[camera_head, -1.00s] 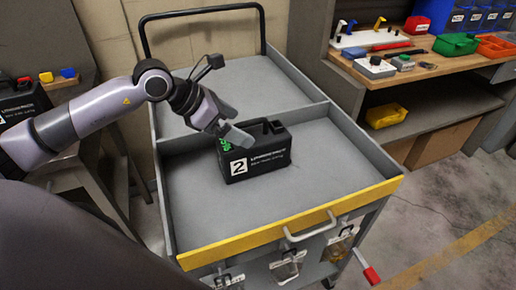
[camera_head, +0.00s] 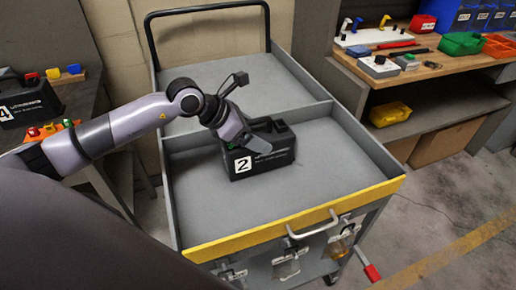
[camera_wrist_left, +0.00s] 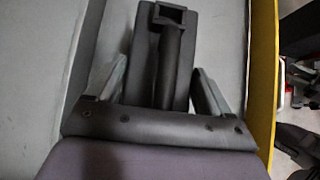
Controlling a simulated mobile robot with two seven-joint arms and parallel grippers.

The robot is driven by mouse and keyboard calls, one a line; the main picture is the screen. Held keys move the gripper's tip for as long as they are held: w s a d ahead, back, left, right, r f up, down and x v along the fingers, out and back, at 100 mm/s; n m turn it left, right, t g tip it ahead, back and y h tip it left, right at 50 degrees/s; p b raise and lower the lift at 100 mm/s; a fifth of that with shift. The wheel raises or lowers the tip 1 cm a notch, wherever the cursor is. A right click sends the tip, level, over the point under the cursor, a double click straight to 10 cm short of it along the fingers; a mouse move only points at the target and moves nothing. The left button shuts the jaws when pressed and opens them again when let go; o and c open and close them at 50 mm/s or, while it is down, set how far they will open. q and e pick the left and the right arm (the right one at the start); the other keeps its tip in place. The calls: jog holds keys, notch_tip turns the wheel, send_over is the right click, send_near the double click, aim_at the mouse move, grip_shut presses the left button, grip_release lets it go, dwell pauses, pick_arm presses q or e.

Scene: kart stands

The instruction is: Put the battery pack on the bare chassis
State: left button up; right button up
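A black battery pack (camera_head: 270,160) marked 2 stands upright in the front bay of a grey cart (camera_head: 318,200). My left gripper (camera_head: 262,143) is over the pack's top, its fingers pointing down and to the right. In the left wrist view the fingers (camera_wrist_left: 158,92) are spread, one on each side of the pack (camera_wrist_left: 147,60) and its raised handle, with gaps visible. Whether the fingers reach down beside the handle is unclear. I cannot make out a bare chassis. My right gripper is not in view.
The cart has a yellow front edge (camera_head: 295,222), a divider and a back push bar. Another black pack (camera_head: 30,103), marked 4, sits on the left bench. A workbench with green (camera_head: 462,43) and orange bins stands at right. The cart's front bay is otherwise clear.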

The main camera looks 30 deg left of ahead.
pick_arm(q)
jog(key=shift+w+r, duration=0.15)
jog(key=shift+r, duration=0.15)
grip_shut()
jog(key=shift+r, duration=0.3)
notch_tip(320, 180, up, 19)
jog(key=shift+s+a, duration=0.15)
jog(key=shift+s, duration=0.05)
